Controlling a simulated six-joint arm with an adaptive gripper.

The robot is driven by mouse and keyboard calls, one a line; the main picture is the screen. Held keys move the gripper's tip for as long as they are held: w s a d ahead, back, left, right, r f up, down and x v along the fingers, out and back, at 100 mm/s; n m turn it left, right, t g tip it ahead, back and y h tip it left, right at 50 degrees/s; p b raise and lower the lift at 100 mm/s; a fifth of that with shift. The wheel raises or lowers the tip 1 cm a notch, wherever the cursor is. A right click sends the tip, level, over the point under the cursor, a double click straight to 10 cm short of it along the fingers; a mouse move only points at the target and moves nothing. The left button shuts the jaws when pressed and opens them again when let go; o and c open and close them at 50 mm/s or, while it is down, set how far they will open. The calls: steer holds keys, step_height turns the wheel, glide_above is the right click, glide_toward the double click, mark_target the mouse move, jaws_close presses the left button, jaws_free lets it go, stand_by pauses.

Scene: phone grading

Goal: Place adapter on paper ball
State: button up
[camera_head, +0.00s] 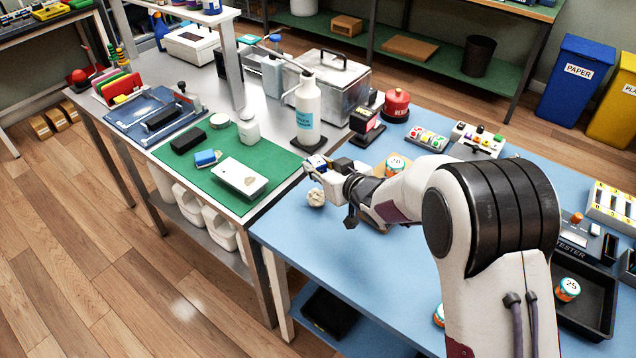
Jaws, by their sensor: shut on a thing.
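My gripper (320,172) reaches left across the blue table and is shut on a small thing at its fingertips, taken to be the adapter. The fingers and the low resolution hide most of its shape. The paper ball (316,198), a crumpled off-white lump, lies on the blue table near its left edge. It shows just below my gripper in the picture. I cannot tell how high the held thing is above the ball, or whether they touch.
A green mat (205,187) with a white box (240,177) lies to the left.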

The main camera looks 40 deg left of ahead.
steer(key=shift+f, duration=1)
steer(key=shift+f, duration=1.85)
steer(key=shift+f, duration=0.15)
steer(key=o, duration=1)
steer(key=shift+v, duration=1.05)
steer(key=v, duration=1)
